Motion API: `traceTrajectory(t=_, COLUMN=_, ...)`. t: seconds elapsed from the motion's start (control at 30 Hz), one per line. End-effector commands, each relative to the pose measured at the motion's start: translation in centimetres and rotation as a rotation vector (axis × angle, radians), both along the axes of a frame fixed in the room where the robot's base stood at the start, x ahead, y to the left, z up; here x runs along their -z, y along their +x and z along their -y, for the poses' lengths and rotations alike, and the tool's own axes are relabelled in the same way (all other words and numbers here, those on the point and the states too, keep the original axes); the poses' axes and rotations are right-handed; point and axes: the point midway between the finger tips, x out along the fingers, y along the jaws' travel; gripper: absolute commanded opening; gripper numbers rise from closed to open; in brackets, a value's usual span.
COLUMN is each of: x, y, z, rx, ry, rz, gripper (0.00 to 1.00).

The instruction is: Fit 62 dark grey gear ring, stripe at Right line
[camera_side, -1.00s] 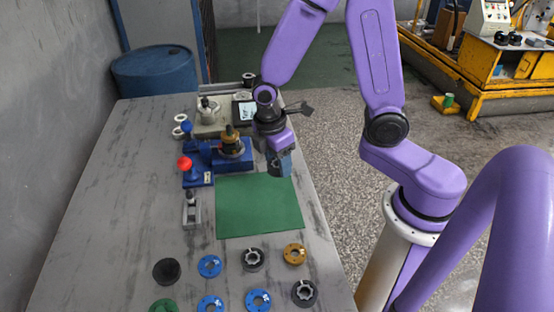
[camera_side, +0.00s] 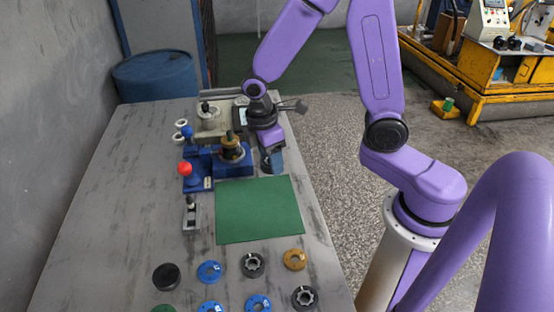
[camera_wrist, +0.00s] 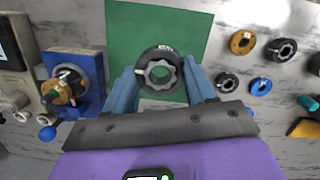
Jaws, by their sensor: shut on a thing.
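My gripper (camera_wrist: 162,78) is shut on a dark grey gear ring (camera_wrist: 160,54), with one blue finger on each side of it. The ring has a toothed inner hole, a white stripe on its left side and a small white label on its upper rim. In the side view my gripper (camera_side: 271,163) is over the table's right edge, behind the green mat and right of the blue motor fixture; the held ring is hard to make out there. The blue fixture (camera_side: 197,164) carries a brass-coloured part (camera_side: 231,145) with a dark upright shaft. The fixture also shows at left in the wrist view (camera_wrist: 94,68).
The green mat (camera_side: 258,212) is bare. In front lie two more dark grey gear rings (camera_side: 253,272) (camera_side: 304,307), blue rings (camera_side: 209,262), a brass ring (camera_side: 294,250) and a black disc (camera_side: 166,268). A red-knobbed lever (camera_side: 184,168) stands left of the fixture.

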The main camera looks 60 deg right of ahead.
Motion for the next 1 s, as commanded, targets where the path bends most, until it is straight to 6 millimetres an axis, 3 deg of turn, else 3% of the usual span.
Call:
traceTrajectory(t=0.37, x=-1.1, y=9.2, z=1.1, rx=0.698, ry=0.002, rz=0.001, gripper=0.11)
traceTrajectory(t=0.7, x=-2.1, y=17.1, z=4.5, rx=1.364, ry=0.002, rz=0.0, gripper=0.11)
traceTrajectory(t=1.0, x=-2.6, y=20.8, z=7.2, rx=1.732, ry=0.001, rz=0.001, gripper=0.11)
